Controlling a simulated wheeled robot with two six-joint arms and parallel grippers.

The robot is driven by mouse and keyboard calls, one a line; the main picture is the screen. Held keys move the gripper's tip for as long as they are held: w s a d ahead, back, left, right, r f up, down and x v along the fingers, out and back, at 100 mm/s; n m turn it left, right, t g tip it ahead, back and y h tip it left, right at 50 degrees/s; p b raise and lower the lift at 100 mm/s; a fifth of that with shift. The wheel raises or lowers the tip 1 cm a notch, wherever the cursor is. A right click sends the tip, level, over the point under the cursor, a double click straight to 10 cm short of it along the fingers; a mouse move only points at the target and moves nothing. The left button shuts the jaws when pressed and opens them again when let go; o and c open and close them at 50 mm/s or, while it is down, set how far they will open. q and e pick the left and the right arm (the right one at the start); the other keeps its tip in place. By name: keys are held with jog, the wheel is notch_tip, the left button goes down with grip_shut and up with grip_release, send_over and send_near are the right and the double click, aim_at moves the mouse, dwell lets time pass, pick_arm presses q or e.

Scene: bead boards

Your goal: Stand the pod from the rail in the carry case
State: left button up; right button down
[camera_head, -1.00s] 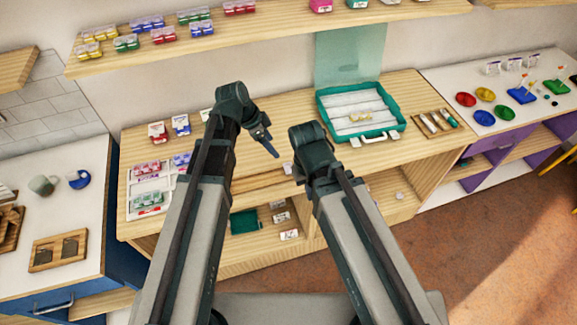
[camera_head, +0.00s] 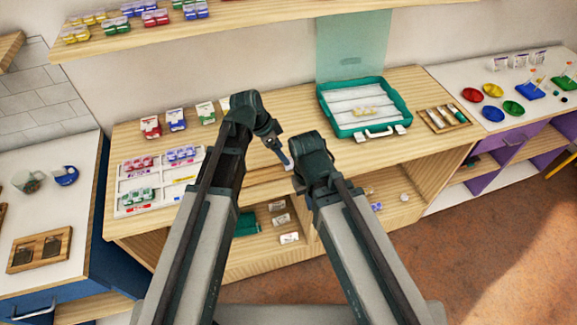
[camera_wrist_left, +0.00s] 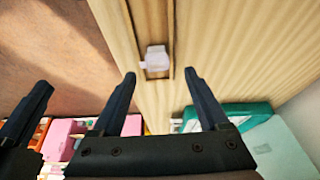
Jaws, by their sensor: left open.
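The pod is a small white piece (camera_wrist_left: 155,57) seated in a narrow groove of the wooden rail (camera_wrist_left: 150,20) in the left wrist view. In the head view I cannot make it out behind my arms. My left gripper (camera_wrist_left: 160,75) is open, with the pod beyond its fingertips and between their lines; nothing is held. It also shows in the head view (camera_head: 284,158), over the bench's front part. The teal carry case (camera_head: 341,125) stands open at the back right of the bench, with white rows and a few pale yellow pieces inside. My right gripper's fingers are hidden behind its wrist.
A white tray (camera_head: 128,184) with bead boxes lies on the bench left of my left arm. Several small boxes (camera_head: 176,118) stand behind it. A wooden holder (camera_head: 443,117) with tubes lies right of the case. A shelf (camera_head: 150,40) hangs above.

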pick_arm(q)
jog(key=b+x, duration=0.3)
jog(key=x, duration=0.1)
jog(key=shift+s+f+b, duration=0.2)
jog(key=shift+s+b, duration=0.05)
jog(key=shift+b, duration=0.15)
jog(key=shift+w+d+f+b, duration=0.1)
jog(key=shift+d+f+b, duration=0.1)
jog(key=shift+f+b, duration=0.15)
jog(key=shift+r, duration=0.1)
grip_shut()
